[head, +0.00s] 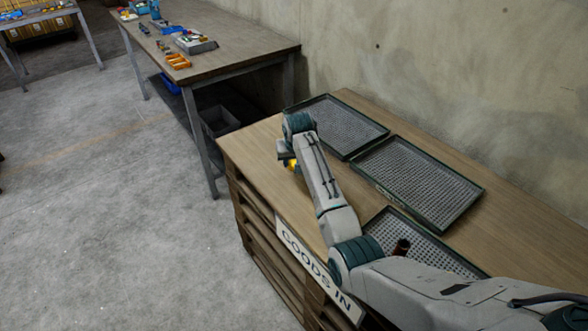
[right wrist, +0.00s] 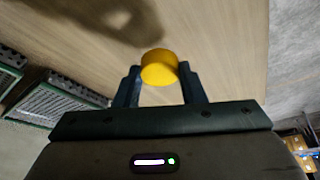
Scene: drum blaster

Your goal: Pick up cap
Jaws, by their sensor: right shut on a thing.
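A yellow cap (right wrist: 159,67) sits between the two fingertips of my right gripper (right wrist: 159,82) in the right wrist view. The fingers are shut on its sides. In the head view the cap (head: 291,164) shows only as a small yellow patch beside my right gripper (head: 285,158), over the left part of the wooden bench top; my wrist hides the rest. I cannot tell whether the cap touches the wood. My left gripper is in neither view.
Three dark trays with grid floors stand on the wooden bench (head: 255,145): a back one (head: 340,122), a middle one (head: 420,180) and a front one (head: 440,258) holding a dark reddish cylinder (head: 401,247). A "GOODS IN" sign (head: 315,268) is on the front. Another table (head: 240,50) holds tools and parts.

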